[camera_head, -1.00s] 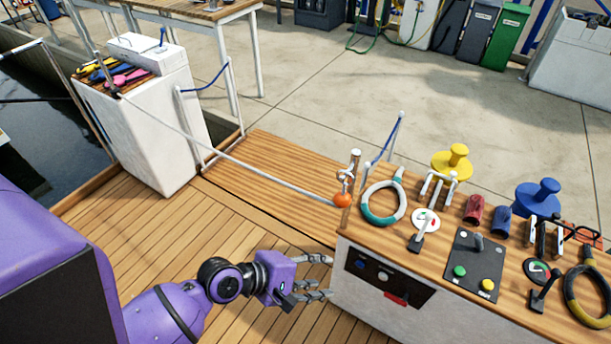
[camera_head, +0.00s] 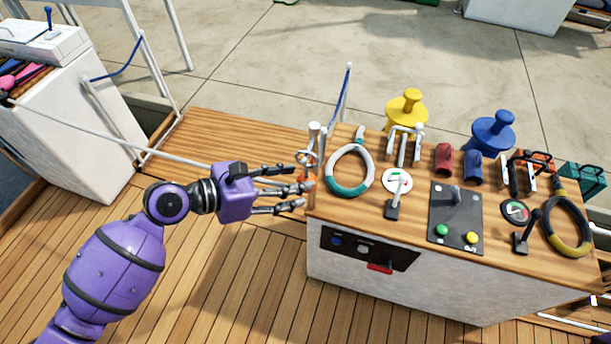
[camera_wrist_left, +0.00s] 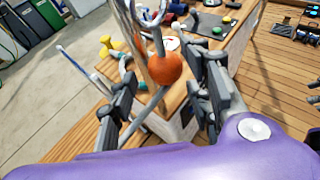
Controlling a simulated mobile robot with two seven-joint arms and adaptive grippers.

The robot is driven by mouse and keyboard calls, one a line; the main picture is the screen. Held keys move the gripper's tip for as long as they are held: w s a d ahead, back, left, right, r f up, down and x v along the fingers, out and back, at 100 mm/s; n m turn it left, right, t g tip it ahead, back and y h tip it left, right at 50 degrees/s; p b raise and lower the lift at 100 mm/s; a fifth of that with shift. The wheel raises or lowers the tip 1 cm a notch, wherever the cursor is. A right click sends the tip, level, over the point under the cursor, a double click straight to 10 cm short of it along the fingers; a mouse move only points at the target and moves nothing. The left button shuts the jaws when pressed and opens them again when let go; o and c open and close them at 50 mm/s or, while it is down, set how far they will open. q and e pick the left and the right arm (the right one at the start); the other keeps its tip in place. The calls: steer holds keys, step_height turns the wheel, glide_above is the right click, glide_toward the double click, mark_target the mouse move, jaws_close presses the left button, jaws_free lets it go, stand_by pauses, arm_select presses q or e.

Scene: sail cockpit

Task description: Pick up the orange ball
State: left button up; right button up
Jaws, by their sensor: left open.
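The orange ball (camera_wrist_left: 166,68) hangs at the end of a rod below a metal ring, beside a post at the console's left corner. In the head view the ball (camera_head: 309,181) is mostly hidden behind my fingers. My left gripper (camera_head: 297,190) is open, with its fingers reaching right to the ball. In the left wrist view my left gripper (camera_wrist_left: 165,97) has its fingers on both sides of the ball, with the ball near the far end between them. I cannot tell whether they touch it. My right gripper is not in view.
A pale rail (camera_head: 110,137) runs left from the post. The deck left of the console is clear.

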arm_select(q)
steer(key=shift+x, duration=1.1)
steer(key=shift+w+d, duration=0.1)
steer(key=shift+d, duration=0.05)
steer(key=c, duration=1.1)
steer(key=shift+c, duration=0.3)
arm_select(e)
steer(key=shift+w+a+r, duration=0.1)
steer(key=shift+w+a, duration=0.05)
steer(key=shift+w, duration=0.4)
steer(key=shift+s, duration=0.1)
arm_select(q)
steer(key=shift+r, duration=0.15)
